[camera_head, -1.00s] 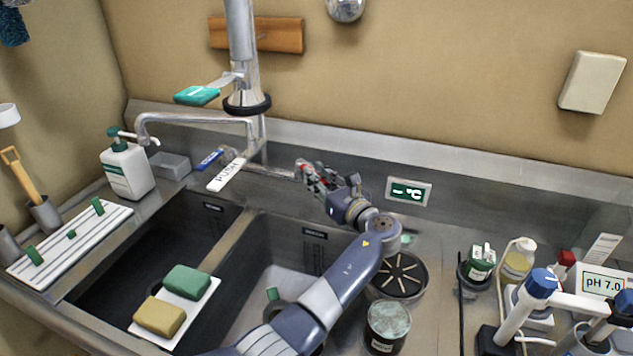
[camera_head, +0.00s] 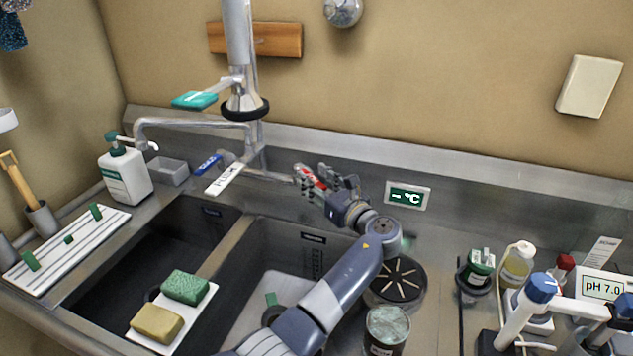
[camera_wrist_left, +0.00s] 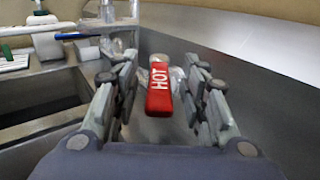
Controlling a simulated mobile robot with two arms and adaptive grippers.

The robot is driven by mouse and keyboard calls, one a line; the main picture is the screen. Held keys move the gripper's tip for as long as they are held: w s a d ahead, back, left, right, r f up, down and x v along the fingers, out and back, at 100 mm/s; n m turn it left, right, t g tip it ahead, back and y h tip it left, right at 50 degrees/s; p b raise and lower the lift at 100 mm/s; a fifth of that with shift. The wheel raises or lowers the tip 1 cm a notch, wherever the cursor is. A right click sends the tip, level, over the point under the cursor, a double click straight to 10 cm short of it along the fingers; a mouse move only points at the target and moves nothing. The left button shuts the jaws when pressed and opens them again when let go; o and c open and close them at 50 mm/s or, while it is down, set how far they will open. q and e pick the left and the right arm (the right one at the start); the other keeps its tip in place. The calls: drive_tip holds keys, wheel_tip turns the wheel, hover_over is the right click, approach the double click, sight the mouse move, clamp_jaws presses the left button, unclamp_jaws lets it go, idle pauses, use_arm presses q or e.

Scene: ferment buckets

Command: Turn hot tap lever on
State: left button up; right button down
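The hot tap lever (camera_wrist_left: 159,90) is a red bar marked HOT. In the left wrist view it lies between the two fingers of my left gripper (camera_wrist_left: 162,95), with a visible gap on each side. In the head view, my left gripper (camera_head: 324,181) is at the right end of the tap's pipe by the back wall, and only bits of red show among its fingers. The gripper is open around the lever. The steel tap (camera_head: 190,122) has its spout pointing left. A blue lever (camera_head: 208,164) is on its left side. My right gripper is not in view.
A white PUSH bar (camera_head: 224,178) sticks out left of my gripper.

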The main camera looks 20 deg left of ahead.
sight(317, 181)
use_arm(q)
wheel_tip(317, 181, up, 10)
drive_tip(key=shift+f, duration=0.15)
idle(0.6)
